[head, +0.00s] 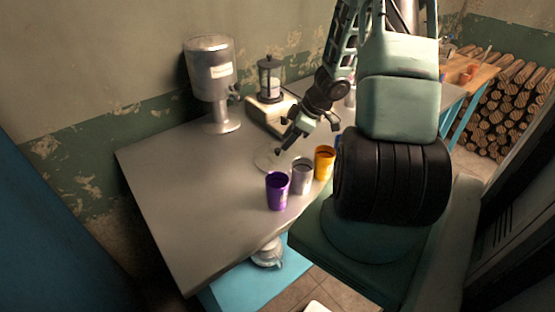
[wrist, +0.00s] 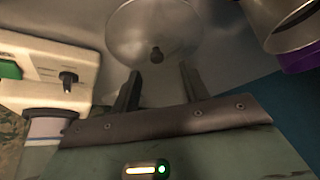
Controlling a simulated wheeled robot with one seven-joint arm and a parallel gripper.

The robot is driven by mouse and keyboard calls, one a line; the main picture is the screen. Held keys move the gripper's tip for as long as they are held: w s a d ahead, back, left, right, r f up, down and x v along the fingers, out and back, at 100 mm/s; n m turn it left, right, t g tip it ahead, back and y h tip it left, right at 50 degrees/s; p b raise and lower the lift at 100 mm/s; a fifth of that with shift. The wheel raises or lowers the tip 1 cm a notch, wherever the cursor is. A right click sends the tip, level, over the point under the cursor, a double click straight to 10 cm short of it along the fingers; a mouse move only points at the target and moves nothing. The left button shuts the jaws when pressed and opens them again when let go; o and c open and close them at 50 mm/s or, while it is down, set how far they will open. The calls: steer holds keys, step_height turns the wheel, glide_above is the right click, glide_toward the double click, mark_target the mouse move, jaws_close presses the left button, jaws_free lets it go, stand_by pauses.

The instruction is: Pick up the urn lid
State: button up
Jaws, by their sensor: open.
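The urn lid, a round translucent disc with a small dark knob, lies flat on the grey table and shows in the head view (head: 264,161). In the wrist view the lid (wrist: 178,25) is at the top centre, with its knob close to the fingertips. My gripper (head: 286,147) points down at the lid in the head view and partly covers it. In the wrist view my gripper (wrist: 159,72) is open, with the knob a little beyond the gap between the fingertips. Nothing is held. I cannot tell whether the fingers touch the lid.
Purple (head: 278,191), grey (head: 302,178) and orange (head: 324,163) cups stand right of the lid, near the table's front edge. A metal urn (head: 211,75) stands at the back left. A cream appliance (head: 262,114) is behind the lid. The table's left part (head: 180,185) is clear.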

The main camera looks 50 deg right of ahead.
mark_target(278, 150)
steer(key=x, duration=0.2)
steer(key=b+x, duration=0.1)
steer(key=x, duration=0.2)
steer(key=shift+w+d+f, duration=0.1)
steer(key=shift+w+d, duration=0.1)
steer(key=shift+w, duration=0.05)
jaws_close()
